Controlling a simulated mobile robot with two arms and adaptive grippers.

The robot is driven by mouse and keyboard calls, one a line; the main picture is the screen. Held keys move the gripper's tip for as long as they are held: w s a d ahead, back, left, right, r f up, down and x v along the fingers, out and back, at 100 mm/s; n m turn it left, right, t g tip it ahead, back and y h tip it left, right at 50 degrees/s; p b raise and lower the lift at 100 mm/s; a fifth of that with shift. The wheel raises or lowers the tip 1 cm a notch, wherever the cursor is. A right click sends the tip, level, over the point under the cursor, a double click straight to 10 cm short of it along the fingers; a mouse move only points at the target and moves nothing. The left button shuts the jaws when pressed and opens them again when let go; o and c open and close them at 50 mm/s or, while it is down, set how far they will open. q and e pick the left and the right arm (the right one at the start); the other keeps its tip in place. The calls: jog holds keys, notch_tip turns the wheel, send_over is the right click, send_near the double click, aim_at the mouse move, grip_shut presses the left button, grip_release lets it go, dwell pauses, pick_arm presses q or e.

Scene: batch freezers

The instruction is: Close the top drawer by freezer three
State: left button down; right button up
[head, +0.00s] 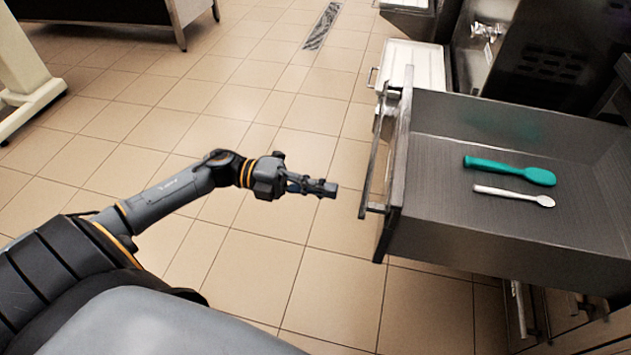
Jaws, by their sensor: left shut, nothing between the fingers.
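The top drawer (440,222) is pulled out on the right in the head view. It is dark grey metal, with a long bar handle (373,165) on its front face, which points left. A teal spatula (510,170) and a white spoon (513,194) lie inside it. My left gripper (330,189) is shut and empty. It points right at the drawer front, a short gap away from the handle and not touching it. My right gripper is not in view.
A white-topped lower unit (415,65) with a handle stands behind the drawer. Dark machinery (545,50) is at the upper right. A dark table (110,12) and a pale stand (25,75) are at the upper left. The tiled floor (260,100) between is clear.

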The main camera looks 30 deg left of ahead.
aim_at(385, 201)
pick_arm(q)
jog(key=x, duration=0.8)
jog(key=shift+w+d, duration=0.1)
jog(key=shift+d, duration=0.4)
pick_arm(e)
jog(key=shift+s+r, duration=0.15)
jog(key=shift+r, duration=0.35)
pick_arm(q)
jog(key=shift+w+d, duration=0.1)
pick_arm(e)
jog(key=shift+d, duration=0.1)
